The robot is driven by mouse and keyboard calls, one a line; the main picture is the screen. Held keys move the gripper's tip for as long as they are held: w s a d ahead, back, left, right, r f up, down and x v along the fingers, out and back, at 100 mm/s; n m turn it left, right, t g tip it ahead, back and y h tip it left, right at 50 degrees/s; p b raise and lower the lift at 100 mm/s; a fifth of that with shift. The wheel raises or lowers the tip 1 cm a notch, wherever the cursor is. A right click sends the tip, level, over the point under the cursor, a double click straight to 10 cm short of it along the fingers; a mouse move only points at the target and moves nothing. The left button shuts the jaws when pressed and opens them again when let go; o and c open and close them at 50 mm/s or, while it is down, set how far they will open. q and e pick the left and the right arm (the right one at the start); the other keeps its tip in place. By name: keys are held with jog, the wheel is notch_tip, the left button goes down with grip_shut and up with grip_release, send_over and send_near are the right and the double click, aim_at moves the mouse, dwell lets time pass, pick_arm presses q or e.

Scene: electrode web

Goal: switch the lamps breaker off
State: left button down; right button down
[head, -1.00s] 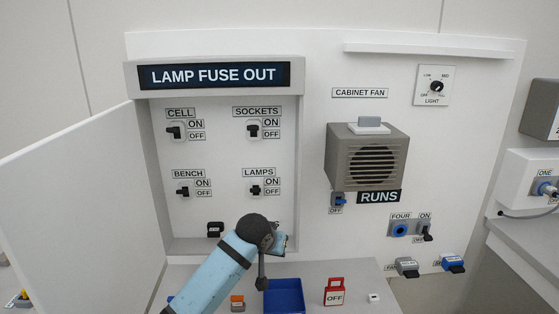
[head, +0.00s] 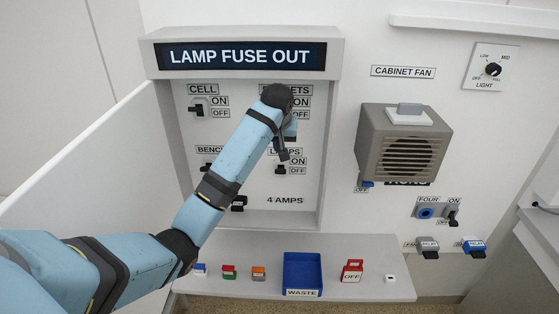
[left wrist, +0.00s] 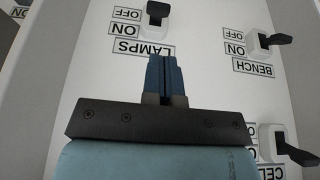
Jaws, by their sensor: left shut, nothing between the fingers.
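The lamps breaker (head: 281,169) is a dark lever on a white base inside the open cabinet, below its LAMPS label. In the left wrist view it shows upside down at the top (left wrist: 157,12), with ON and OFF labels beside it. My left gripper (head: 285,150) is in front of the panel just above the breaker, partly covering the LAMPS label. In the left wrist view its blue fingers (left wrist: 165,60) are shut and empty, pointing toward the breaker, apparently apart from it. My right gripper is not in view.
The cell breaker (head: 198,107) and bench breaker (left wrist: 264,42) are nearby; my arm partly hides the bench one. A sign (head: 241,56) reads LAMP FUSE OUT. The open cabinet door (head: 90,165) stands left.

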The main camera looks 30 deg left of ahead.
pick_arm(q)
jog(key=shift+f, duration=0.1)
jog(key=p, duration=0.2)
send_near(280, 169)
jog(key=x, duration=0.5)
jog(key=shift+s+d+f, duration=0.1)
jog(key=shift+s, duration=0.15)
jog(key=shift+w+f, duration=0.2)
jog(key=shift+f, duration=0.3)
jog(key=shift+f, duration=0.1)
